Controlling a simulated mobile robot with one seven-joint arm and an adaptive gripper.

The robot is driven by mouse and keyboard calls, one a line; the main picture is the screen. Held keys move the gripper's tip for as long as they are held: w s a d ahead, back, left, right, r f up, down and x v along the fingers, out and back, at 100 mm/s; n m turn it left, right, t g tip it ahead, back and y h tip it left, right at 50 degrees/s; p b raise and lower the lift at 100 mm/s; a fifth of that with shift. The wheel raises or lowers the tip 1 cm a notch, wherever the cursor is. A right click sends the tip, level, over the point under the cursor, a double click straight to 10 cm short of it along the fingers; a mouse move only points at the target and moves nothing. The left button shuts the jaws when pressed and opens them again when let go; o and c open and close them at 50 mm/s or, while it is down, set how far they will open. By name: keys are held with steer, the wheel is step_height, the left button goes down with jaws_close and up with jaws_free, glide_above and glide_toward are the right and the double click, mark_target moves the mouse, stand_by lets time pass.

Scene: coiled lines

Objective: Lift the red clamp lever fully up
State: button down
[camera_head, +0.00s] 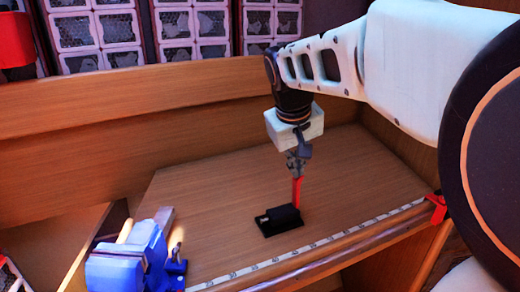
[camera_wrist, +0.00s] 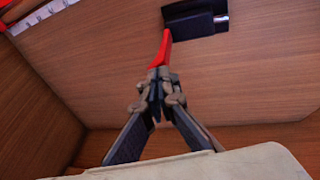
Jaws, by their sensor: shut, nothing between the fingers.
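The clamp has a black base (camera_head: 278,221) on the wooden bench top. Its red lever (camera_head: 298,190) stands close to upright from the base in the head view. In the wrist view the red lever (camera_wrist: 162,50) runs from the black base (camera_wrist: 196,19) toward my fingertips. My gripper (camera_head: 298,164) points down above the lever's upper end. In the wrist view my gripper (camera_wrist: 159,86) is shut and empty, with its tips at the lever's end. I cannot tell whether they touch it. The tips cover part of that end.
A blue vise (camera_head: 130,262) stands at the bench's front left. A measuring strip (camera_head: 320,242) runs along the front edge, with a red clamp-like piece (camera_head: 437,208) at its right end. A raised wooden back panel (camera_head: 130,125) borders the bench. The bench around the black base is clear.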

steer(key=d, duration=0.1)
steer(key=w+d, duration=0.1)
steer(key=d, duration=0.1)
stand_by(0.4)
steer(key=shift+s+a+f, duration=0.1)
steer(key=shift+s+a, duration=0.15)
steer(key=shift+a, duration=0.45)
